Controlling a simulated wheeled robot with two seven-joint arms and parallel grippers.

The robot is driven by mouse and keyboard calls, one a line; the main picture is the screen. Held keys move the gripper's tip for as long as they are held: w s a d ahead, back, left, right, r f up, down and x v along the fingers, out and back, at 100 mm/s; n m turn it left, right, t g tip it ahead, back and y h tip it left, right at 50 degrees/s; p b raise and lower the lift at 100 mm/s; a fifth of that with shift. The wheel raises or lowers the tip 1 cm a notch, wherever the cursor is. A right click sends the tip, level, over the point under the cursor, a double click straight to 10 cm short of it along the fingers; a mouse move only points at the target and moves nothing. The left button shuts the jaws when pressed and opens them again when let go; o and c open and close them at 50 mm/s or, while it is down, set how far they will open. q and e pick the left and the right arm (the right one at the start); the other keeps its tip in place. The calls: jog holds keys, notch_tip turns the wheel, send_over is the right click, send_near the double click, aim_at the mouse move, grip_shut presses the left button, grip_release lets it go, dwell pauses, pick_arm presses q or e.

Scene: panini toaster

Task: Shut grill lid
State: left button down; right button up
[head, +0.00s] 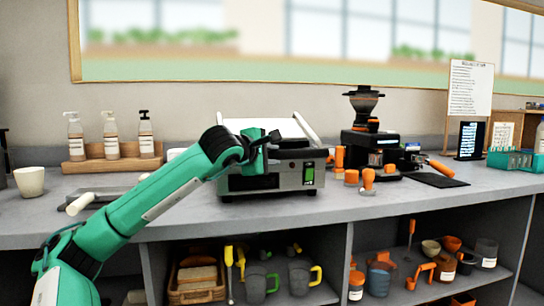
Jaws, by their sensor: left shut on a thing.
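The panini grill (262,182) is a grey metal box with a green-lit switch on its front, standing on the counter. Its lid (258,125) shows as a pale panel with light side arms, tilted up at the back of the grill. My left gripper (268,141) is over the front middle of the grill, in front of the lid. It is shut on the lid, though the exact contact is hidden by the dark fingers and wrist. My right gripper is not in view.
A wooden tray (112,163) with pump bottles stands at the back left. A white cup (29,181) is at far left. Shelves below hold mugs (299,277).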

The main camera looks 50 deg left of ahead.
pick_arm(q)
jog(key=shift+f, duration=0.15)
jog(key=c, duration=1.2)
grip_release()
jog(key=shift+o, duration=0.2)
jog(key=shift+s+d, duration=0.1)
jog(key=shift+s, duration=0.45)
jog(key=b+v, duration=0.2)
jog(key=v, duration=1)
jog(key=shift+s+d+r, duration=0.2)
jog(key=shift+s+r, duration=0.05)
jog(key=shift+r, duration=0.05)
jog(key=shift+c, duration=0.2)
